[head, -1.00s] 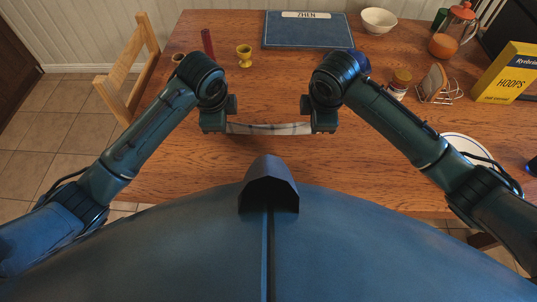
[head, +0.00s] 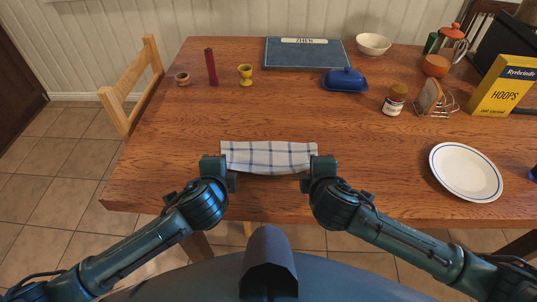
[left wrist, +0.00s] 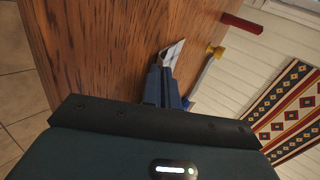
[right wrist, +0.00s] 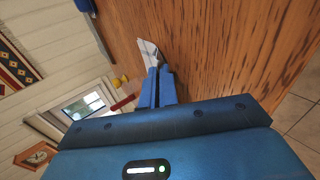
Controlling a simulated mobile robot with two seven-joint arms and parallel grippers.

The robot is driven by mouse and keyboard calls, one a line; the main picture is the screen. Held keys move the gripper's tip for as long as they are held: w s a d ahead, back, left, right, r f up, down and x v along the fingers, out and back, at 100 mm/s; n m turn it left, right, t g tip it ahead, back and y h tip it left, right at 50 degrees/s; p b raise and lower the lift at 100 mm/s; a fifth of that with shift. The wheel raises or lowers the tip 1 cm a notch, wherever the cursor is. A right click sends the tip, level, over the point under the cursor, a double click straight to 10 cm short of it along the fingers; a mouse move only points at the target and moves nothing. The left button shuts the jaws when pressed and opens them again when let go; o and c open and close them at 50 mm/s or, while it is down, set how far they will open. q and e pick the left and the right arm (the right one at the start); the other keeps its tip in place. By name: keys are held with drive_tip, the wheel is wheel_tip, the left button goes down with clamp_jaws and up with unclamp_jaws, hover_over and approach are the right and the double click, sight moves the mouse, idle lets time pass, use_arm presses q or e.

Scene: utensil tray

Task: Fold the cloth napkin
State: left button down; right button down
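The cloth napkin (head: 268,156), white with dark blue check lines, is a wide strip near the table's front edge in the head view. Its near edge sags slightly between my grippers. My left gripper (head: 231,180) is shut on its near left corner, and my right gripper (head: 307,181) on its near right corner. Each wrist view shows close-set blue fingers with a white bit of the napkin at their tips, in the left wrist view (left wrist: 172,53) and the right wrist view (right wrist: 149,53). I cannot tell how much of the napkin touches the table.
A white plate (head: 466,172) lies to the right. A blue butter dish (head: 345,80), jar (head: 394,100), toast rack (head: 436,100) and yellow cereal box (head: 503,87) stand beyond. An egg cup (head: 245,75) and red candle (head: 211,68) stand back left. Table around the napkin is clear.

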use_arm(q)
drive_tip(key=c, duration=1.3)
unclamp_jaws()
use_arm(e)
drive_tip(key=c, duration=1.3)
unclamp_jaws()
use_arm(q)
drive_tip(key=r, duration=0.1)
drive_tip(key=s+r, duration=0.1)
drive_tip(key=r, duration=0.1)
drive_tip(key=shift+s+r, duration=0.2)
use_arm(e)
drive_tip(key=r, duration=0.1)
drive_tip(key=s+r, duration=0.1)
drive_tip(key=r, duration=0.1)
drive_tip(key=shift+s+r, duration=0.2)
use_arm(q)
drive_tip(key=s+r, duration=0.4)
drive_tip(key=r, duration=0.1)
drive_tip(key=shift+s+r, duration=0.3)
use_arm(e)
drive_tip(key=s+r, duration=0.4)
drive_tip(key=r, duration=0.1)
drive_tip(key=shift+s+r, duration=0.3)
